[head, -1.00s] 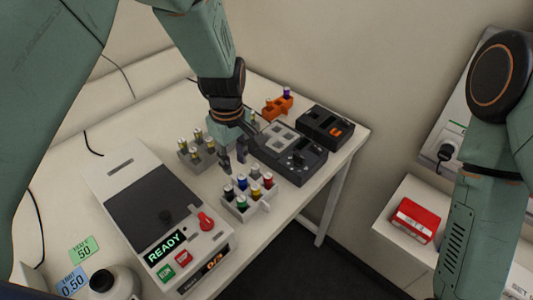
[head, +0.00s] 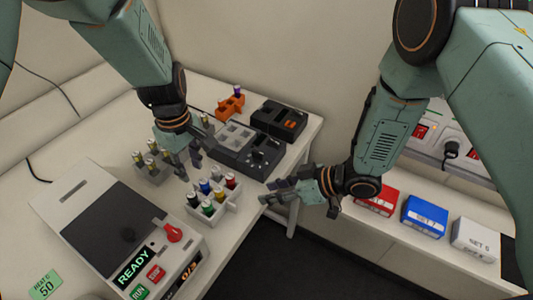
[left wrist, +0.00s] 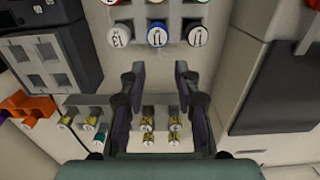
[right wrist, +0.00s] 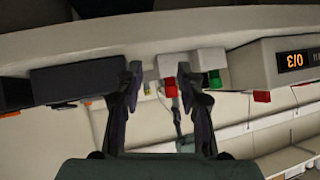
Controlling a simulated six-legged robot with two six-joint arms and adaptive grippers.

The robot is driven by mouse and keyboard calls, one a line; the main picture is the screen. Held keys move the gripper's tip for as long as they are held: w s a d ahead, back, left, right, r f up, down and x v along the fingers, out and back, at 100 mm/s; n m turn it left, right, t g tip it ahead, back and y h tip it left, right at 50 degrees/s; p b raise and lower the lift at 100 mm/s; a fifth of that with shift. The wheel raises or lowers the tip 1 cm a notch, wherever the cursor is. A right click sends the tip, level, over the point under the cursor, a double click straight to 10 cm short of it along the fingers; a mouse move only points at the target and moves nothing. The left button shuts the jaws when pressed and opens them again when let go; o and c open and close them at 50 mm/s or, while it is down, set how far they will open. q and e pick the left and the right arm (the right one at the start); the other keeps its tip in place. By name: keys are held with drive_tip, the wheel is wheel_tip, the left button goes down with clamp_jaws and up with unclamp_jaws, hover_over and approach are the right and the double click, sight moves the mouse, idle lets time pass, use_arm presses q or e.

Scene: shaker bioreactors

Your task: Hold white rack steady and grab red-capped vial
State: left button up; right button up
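The white rack (head: 199,216) stands near the table's front edge with several vials in colored caps. The red-capped vial (head: 231,181) is at its right end in the head view. My left gripper (head: 190,166) is open and empty just behind the rack, above the table. My right gripper (head: 268,194) is open and empty, right of the rack beyond the table edge. In the right wrist view, the red cap (right wrist: 170,88) appears between its fingers, at a distance.
A grey rack (head: 152,176) with vials sits behind my left gripper. A dark device (head: 250,150), a black box (head: 279,119) and an orange holder (head: 230,107) stand farther back. The READY machine (head: 120,235) is to the left. Red, blue and white boxes (head: 425,215) lie on the right shelf.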

sight(197, 185)
use_arm(q)
drive_tip(key=shift+d, duration=0.15)
drive_tip(key=shift+d+f, duration=0.1)
drive_tip(key=shift+f, duration=0.1)
wheel_tip(197, 185, down, 6)
drive_tip(key=shift+r, duration=0.1)
drive_tip(key=shift+f, duration=0.75)
use_arm(e)
drive_tip(key=w+r+n+g, duration=0.4)
drive_tip(key=r+n+g, duration=0.1)
drive_tip(key=r+n, duration=0.2)
drive_tip(key=shift+w+a+r+n+g, duration=0.35)
drive_tip(key=shift+w+a+n+g, duration=0.1)
drive_tip(key=shift+n, duration=0.45)
